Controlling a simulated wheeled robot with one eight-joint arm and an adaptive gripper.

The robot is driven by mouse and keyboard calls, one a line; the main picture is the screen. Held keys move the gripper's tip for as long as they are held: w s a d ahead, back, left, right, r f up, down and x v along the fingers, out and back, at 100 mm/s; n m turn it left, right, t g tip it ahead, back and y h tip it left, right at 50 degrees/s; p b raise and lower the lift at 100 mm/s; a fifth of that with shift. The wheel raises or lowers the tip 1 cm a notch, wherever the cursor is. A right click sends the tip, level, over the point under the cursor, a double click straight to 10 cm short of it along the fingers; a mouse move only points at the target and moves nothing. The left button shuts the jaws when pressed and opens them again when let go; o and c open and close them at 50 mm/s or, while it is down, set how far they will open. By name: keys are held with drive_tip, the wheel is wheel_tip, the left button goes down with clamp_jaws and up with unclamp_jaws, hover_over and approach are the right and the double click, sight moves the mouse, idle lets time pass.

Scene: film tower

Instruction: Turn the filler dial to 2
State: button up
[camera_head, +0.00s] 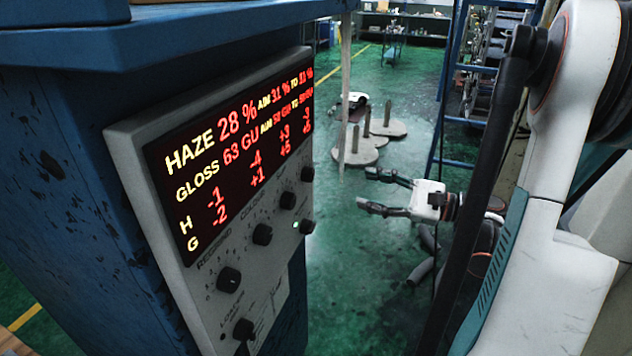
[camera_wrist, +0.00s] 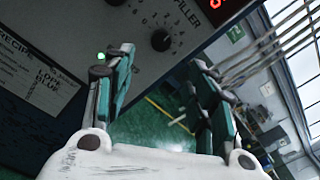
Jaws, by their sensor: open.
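The filler dial (camera_wrist: 160,40) is a round black knob under the word FILLER on the grey panel, with small numbers around it. Its pointer setting is too small to read. In the head view it appears to be the far upper knob (camera_head: 307,173) beside the display. My gripper (camera_head: 367,188) is open and empty, to the right of the panel and apart from it. In the wrist view my gripper (camera_wrist: 163,62) has its two fingers spread, with the dial showing just above the gap between them.
The red display (camera_head: 232,150) reads haze 28 % and gloss 63 GU. Several other black knobs, such as this one (camera_head: 262,234), line the panel. A green light (camera_wrist: 101,56) glows near the left finger. A recipe card (camera_wrist: 40,75) hangs on the panel. Round bases with posts (camera_head: 380,127) stand behind.

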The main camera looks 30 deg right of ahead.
sight(312, 175)
drive_tip(key=b+x, duration=0.2)
drive_tip(key=x, duration=1.1)
drive_tip(key=shift+w+a+r, duration=0.1)
drive_tip(key=shift+w, duration=0.25)
drive_tip(key=c, duration=1.1)
